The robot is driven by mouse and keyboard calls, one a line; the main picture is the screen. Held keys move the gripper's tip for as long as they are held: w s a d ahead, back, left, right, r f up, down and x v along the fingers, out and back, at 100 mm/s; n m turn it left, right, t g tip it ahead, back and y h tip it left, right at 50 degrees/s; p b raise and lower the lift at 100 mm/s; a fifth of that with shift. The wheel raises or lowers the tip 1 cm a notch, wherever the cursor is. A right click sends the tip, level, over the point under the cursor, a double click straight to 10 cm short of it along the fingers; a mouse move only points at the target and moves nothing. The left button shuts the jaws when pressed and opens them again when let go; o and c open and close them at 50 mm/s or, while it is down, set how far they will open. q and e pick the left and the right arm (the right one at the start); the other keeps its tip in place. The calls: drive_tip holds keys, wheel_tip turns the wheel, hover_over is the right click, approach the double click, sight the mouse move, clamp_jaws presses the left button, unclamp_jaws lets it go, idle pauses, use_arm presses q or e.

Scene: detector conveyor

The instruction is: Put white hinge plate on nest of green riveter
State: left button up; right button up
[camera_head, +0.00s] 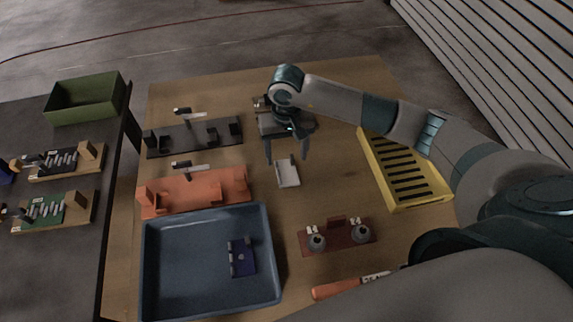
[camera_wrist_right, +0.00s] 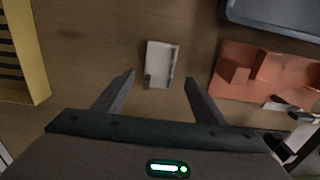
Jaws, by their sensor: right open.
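The white hinge plate (camera_head: 288,172) lies flat on the wooden table near its middle. It also shows in the right wrist view (camera_wrist_right: 160,60), with a grey barrel along one side. My right gripper (camera_head: 287,160) is open and empty above the plate, and its two fingers (camera_wrist_right: 159,77) stand apart on either side of it in the picture. A green-based fixture (camera_head: 52,212) with a row of pins and a wooden block, likely the green riveter, is on the dark table at the left. Its nest is too small to make out. My left gripper is not in view.
An orange fixture (camera_head: 205,190) and a dark grey one (camera_head: 195,138) stand left of the plate. A blue tray (camera_head: 275,262) holds a dark blue hinge plate (camera_head: 242,257). A yellow slotted rack (camera_head: 433,198), a red-brown block (camera_head: 338,238) and a green bin (camera_head: 85,101) are around.

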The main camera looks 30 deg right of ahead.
wheel_tip(320, 180, up, 6)
drive_tip(key=b, duration=0.2)
drive_tip(key=shift+r, duration=0.2)
idle(0.3)
